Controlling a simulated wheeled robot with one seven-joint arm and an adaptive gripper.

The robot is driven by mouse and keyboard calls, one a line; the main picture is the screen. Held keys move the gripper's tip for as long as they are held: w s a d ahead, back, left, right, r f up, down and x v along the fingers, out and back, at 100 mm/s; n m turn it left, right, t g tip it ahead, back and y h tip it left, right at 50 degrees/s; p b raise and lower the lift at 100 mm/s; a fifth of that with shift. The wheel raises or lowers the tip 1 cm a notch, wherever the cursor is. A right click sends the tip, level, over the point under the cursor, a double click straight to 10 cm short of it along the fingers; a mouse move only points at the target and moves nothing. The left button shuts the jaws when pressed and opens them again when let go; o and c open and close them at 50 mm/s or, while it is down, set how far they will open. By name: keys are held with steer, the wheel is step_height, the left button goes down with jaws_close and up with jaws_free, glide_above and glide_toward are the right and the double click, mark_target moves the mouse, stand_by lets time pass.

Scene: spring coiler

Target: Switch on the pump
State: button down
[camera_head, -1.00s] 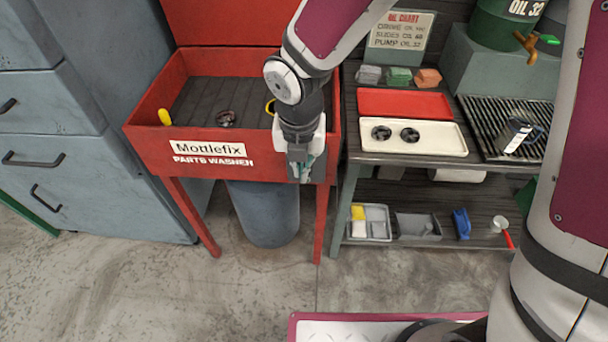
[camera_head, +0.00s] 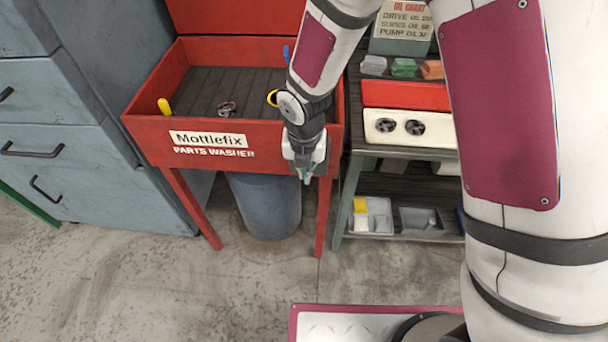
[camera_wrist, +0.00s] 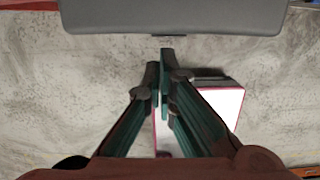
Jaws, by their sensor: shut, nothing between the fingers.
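The red parts washer (camera_head: 152,141), labelled Mottlefix, stands left of centre with its lid up. No pump switch can be made out; my arm covers the right end of the washer's front. My gripper (camera_head: 305,178) is in front of that right end, near its lower edge, pointing down. In the wrist view my gripper (camera_wrist: 162,60) shows its green-padded fingers together and empty. A dark grey panel (camera_wrist: 170,16) lies close beyond the fingertips in that view; I cannot tell what it belongs to.
In the washer lie a yellow-handled tool (camera_head: 164,106) and a small metal part (camera_head: 227,108). A grey bin (camera_head: 268,210) stands beneath. Grey cabinets (camera_head: 85,165) stand left.

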steer(key=shift+w, duration=0.2)
steer(key=shift+w+f+b, duration=0.25)
steer(key=shift+w+b, duration=0.05)
stand_by(0.4)
steer(key=shift+r+p, duration=0.6)
steer(key=shift+r, duration=0.2)
